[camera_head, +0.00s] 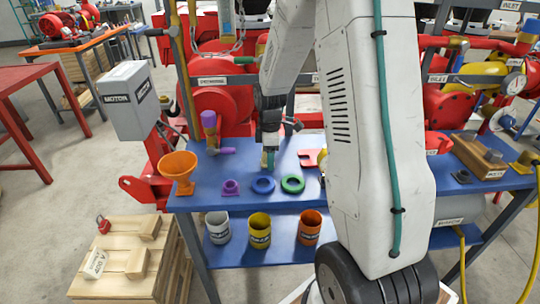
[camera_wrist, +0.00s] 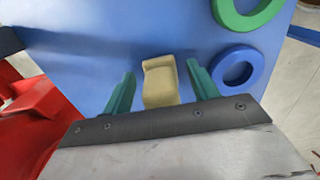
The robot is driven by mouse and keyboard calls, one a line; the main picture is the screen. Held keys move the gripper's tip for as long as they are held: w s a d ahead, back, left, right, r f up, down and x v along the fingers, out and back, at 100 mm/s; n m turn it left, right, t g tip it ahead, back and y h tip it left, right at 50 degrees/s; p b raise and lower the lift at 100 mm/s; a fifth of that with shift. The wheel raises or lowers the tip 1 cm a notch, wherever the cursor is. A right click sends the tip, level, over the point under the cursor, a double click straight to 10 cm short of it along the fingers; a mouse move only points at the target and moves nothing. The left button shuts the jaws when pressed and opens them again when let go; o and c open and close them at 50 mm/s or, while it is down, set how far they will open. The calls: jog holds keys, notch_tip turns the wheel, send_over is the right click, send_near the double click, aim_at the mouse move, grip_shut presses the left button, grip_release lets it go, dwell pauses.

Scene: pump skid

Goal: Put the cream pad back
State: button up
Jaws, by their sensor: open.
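The cream pad (camera_wrist: 160,84) is a small beige block with a raised end, seen in the wrist view against the blue bench top (camera_wrist: 75,70). My gripper (camera_wrist: 161,88) is open, with one green finger on each side of the pad and a visible gap on both sides. In the head view my gripper (camera_head: 269,160) points down at the blue bench, behind the blue and green rings. There the pad is mostly hidden by the fingers. I cannot tell the exact height of the fingertips over the bench.
A blue ring (camera_head: 263,184), a green ring (camera_head: 292,184) and a purple flanged piece (camera_head: 231,187) lie in front. An orange funnel (camera_head: 179,172) and a purple-topped fitting (camera_head: 210,135) stand left. Several cups, including a yellow one (camera_head: 259,230), stand on the lower shelf.

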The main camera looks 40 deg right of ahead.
notch_tip(320, 180, up, 8)
jog(key=shift+a+f, duration=0.1)
jog(key=s+a+r+m+t, duration=0.1)
jog(key=s+a+r+m, duration=0.6)
jog(key=s+a+r, duration=0.75)
jog(key=s+a+m, duration=0.2)
jog(key=s+m, duration=0.2)
jog(key=s, duration=0.8)
jog(key=shift+s+a+f, duration=0.25)
jog(key=shift+s, duration=0.1)
jog(key=shift+c, duration=0.3)
